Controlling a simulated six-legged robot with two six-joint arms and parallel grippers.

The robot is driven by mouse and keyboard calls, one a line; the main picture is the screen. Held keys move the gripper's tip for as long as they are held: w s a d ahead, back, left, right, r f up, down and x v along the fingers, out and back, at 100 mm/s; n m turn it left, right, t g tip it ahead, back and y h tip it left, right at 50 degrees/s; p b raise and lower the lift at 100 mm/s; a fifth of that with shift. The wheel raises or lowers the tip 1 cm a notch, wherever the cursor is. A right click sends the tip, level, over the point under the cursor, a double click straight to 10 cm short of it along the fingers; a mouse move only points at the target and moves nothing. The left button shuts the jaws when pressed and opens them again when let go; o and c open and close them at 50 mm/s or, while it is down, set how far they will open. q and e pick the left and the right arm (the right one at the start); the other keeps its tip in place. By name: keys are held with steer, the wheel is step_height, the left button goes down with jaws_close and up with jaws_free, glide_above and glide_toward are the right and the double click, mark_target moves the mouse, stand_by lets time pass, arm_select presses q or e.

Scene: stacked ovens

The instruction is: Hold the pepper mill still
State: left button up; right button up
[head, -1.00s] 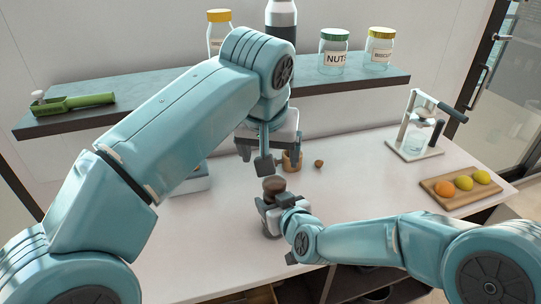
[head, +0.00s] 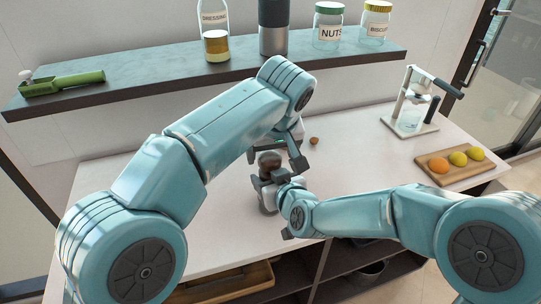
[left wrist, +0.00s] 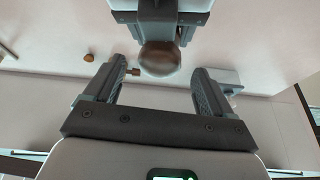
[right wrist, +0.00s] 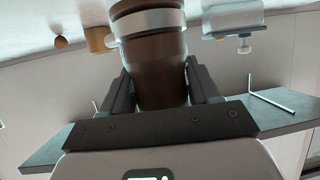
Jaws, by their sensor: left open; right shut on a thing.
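The pepper mill (head: 269,160) is dark brown and stands on the white counter. Its rounded top shows in the left wrist view (left wrist: 159,58). In the right wrist view its dark body (right wrist: 158,60) has a silvery band. My right gripper (right wrist: 158,72) is shut on the mill's body. My left gripper (left wrist: 155,74) is open above the mill, its fingers spread to either side of the top. I cannot tell from the pictures whether a finger touches it. In the head view my left forearm and gripper partly cover this spot.
A press stand (head: 411,112) and a board (head: 449,168) with fruit are at the right. A shelf (head: 150,86) with jars, a bottle and a green tool runs along the back.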

mark_target(264, 177)
arm_select(q)
steer(key=shift+x, duration=1.35)
steer(key=shift+a, duration=0.1)
steer(key=c, duration=1.1)
steer(key=m+h, duration=0.1)
steer(key=m, duration=0.2)
steer(key=shift+a+m, duration=0.2)
steer(key=shift+m, duration=0.2)
steer(key=shift+m+h, duration=0.4)
steer(key=shift+m, duration=0.1)
steer(key=o, duration=1.1)
steer(key=shift+r, duration=0.1)
